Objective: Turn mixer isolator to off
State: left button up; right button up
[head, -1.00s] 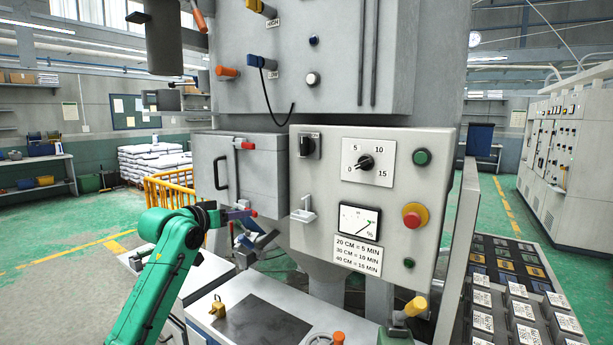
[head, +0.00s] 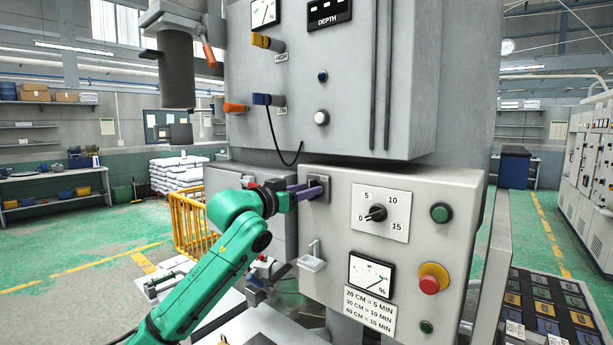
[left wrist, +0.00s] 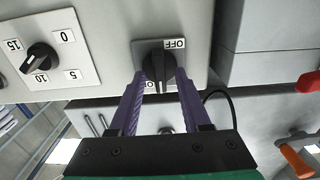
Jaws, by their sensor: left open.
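The mixer isolator is a black rotary knob (left wrist: 158,66) on a grey control panel (head: 440,250). In the left wrist view an OFF label (left wrist: 176,43) is above it and an ON label (left wrist: 149,88), partly covered, is below it. The knob's grip bar is roughly upright between the labels. My left gripper (head: 316,188) is at the panel's upper left corner, its purple fingers open. In the left wrist view the fingertips stand on both sides of the knob; I cannot tell if they touch it. In the head view the fingers hide most of the knob.
A timer dial (head: 376,213), green button (head: 441,212), red stop button (head: 431,282) and percent meter (head: 370,275) share the panel. A small bracket (head: 312,257) sticks out below the knob. A cable (head: 280,140) hangs above it. A grey box is beside the panel.

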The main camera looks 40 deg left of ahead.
pick_arm(q)
grip_shut()
pick_arm(e)
jog(key=shift+s+a, duration=0.15)
jog(key=shift+s, duration=0.5)
